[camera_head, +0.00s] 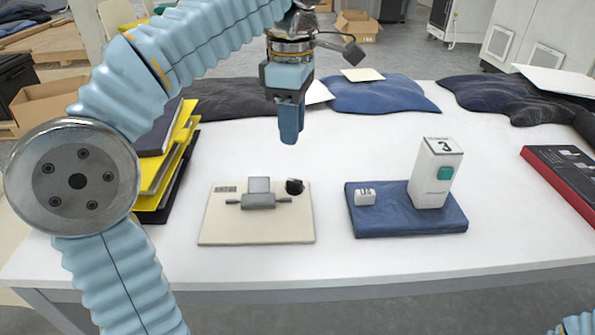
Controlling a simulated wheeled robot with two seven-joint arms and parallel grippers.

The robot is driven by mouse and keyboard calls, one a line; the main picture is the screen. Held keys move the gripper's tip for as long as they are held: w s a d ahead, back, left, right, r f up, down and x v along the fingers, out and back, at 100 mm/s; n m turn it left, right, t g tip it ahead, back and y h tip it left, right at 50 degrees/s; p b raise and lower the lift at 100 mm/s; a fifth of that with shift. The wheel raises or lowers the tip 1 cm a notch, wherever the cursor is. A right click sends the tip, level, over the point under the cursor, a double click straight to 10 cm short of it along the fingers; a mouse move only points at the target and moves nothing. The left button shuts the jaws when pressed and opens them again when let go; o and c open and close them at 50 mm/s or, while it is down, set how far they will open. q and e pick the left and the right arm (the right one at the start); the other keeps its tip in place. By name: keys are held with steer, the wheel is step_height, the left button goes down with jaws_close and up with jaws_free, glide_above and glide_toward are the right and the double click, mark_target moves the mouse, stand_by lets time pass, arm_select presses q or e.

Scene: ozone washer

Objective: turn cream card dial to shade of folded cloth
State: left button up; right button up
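A cream card (225,230) lies flat on the white table, left of centre. A black dial (294,187) sits at its right rear, beside a grey fitting (258,200) with a small upright plate. Its marking is too small to read. A folded blue cloth (400,222) lies to the right. A white box with a "3" and a green button (445,174) stands on it, with a small white block (364,197) on its left. My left gripper (289,138) points down above and behind the dial, apart from it. Its fingers overlap edge-on. My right gripper is out of view.
Yellow and dark folders (165,185) are stacked at the left, beside my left arm. Dark and blue cloths (375,95) lie along the back edge. A black and red case (565,175) lies at the right. The front table strip is clear.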

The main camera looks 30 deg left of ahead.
mark_target(293, 180)
arm_select(q)
step_height(293, 180, down, 11)
steer(key=shift+r+b, duration=0.1)
steer(key=shift+b, duration=1.1)
steer(key=shift+c, duration=0.2)
jaws_close()
